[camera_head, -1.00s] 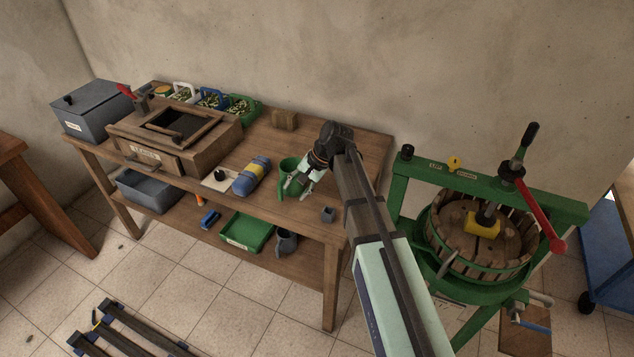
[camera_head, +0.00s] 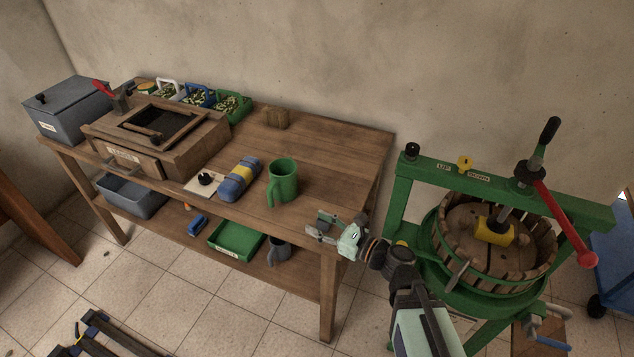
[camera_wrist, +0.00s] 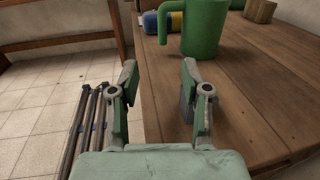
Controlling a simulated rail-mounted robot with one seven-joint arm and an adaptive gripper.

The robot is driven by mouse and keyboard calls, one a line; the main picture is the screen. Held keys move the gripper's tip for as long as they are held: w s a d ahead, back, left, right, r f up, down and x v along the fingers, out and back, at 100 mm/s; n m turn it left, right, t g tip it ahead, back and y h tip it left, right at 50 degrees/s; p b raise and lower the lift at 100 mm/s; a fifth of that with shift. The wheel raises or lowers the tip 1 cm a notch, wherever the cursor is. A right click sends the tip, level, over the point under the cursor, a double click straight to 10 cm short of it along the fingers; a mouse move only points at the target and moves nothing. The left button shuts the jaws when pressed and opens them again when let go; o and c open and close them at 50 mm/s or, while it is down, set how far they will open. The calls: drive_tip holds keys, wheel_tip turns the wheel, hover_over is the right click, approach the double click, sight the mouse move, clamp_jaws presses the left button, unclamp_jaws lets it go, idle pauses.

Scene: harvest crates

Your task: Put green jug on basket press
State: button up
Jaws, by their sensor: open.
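The green jug (camera_head: 284,181) stands upright on the wooden table, near its front edge, with its handle toward the front left. My gripper (camera_head: 318,226) is open and empty at the table's front right corner, to the right of the jug and apart from it. In the wrist view the jug (camera_wrist: 204,28) stands beyond the open fingers (camera_wrist: 158,88), its top cut off by the picture edge. The basket press (camera_head: 437,254) stands right of the table, with a green frame, a slatted wooden basket, a yellow block inside and a red-handled lever.
A blue and yellow roll (camera_head: 238,179) lies left of the jug. A wooden box (camera_head: 190,143), a grey bin (camera_head: 68,112) and small crates (camera_head: 236,107) fill the table's left and back. A green tray (camera_head: 236,240) and grey jug (camera_head: 279,252) sit on the lower shelf.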

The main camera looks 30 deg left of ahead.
drive_tip(key=shift+w+a+m, duration=0.1)
drive_tip(key=shift+m, duration=0.2)
drive_tip(key=p, duration=0.3)
approach(270, 193)
drive_tip(key=a, duration=0.1)
drive_tip(key=a+f, duration=0.1)
drive_tip(key=a, duration=0.1)
drive_tip(key=w+a+f, duration=0.1)
drive_tip(key=a, duration=0.1)
drive_tip(key=shift+a+f, duration=0.1)
drive_tip(key=shift+a, duration=0.15)
drive_tip(key=shift+w+a+p, duration=0.2)
drive_tip(key=shift+a+p, duration=0.2)
drive_tip(key=shift+a, duration=0.45)
drive_tip(key=shift+w+a+p, duration=0.15)
drive_tip(key=shift+a+p, duration=0.2)
drive_tip(key=shift+a, duration=0.5)
drive_tip(key=shift+w+a+p, duration=0.2)
drive_tip(key=shift+a+p, duration=0.2)
drive_tip(key=shift+a, duration=0.45)
clamp_jaws()
